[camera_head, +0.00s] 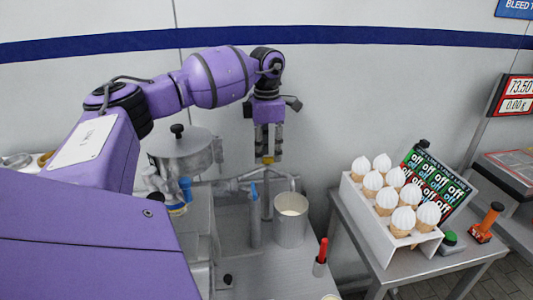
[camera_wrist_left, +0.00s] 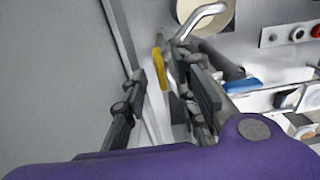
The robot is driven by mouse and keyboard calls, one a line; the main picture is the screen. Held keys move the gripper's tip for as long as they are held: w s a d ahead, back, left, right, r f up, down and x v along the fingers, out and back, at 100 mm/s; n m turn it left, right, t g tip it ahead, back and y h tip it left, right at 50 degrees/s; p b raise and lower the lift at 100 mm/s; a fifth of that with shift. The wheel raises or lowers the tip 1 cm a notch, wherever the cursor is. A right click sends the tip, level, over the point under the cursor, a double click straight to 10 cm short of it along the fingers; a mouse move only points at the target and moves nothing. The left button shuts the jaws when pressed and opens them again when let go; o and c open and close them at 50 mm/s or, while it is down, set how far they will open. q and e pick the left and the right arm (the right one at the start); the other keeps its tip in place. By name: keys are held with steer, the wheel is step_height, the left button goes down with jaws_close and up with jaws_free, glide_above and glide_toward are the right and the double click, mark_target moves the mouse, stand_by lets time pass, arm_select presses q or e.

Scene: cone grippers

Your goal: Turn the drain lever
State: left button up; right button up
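A yellow lever handle (camera_head: 268,160) sits atop a thin upright metal pipe on the steel bench; I cannot tell whether it is the drain lever. My left gripper (camera_head: 269,152) points down just above it, its two fingers apart. In the left wrist view the yellow handle (camera_wrist_left: 160,62) shows edge-on beyond the open left fingers (camera_wrist_left: 170,100), with no clear contact. Blue handles stand nearby, one on an upright pipe (camera_head: 253,191) and one by the metal tank (camera_head: 186,189). My right gripper is out of view.
A metal cup (camera_head: 291,220) stands right of the pipe, with a red-handled tool (camera_head: 321,256) nearer. The lidded tank (camera_head: 185,150) is to the left. A white rack (camera_head: 392,232) of several cones stands on the right table. The wall is close behind.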

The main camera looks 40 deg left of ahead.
arm_select(q)
step_height(320, 180, up, 11)
stand_by(0.3)
steer(key=shift+f, duration=0.2)
stand_by(0.3)
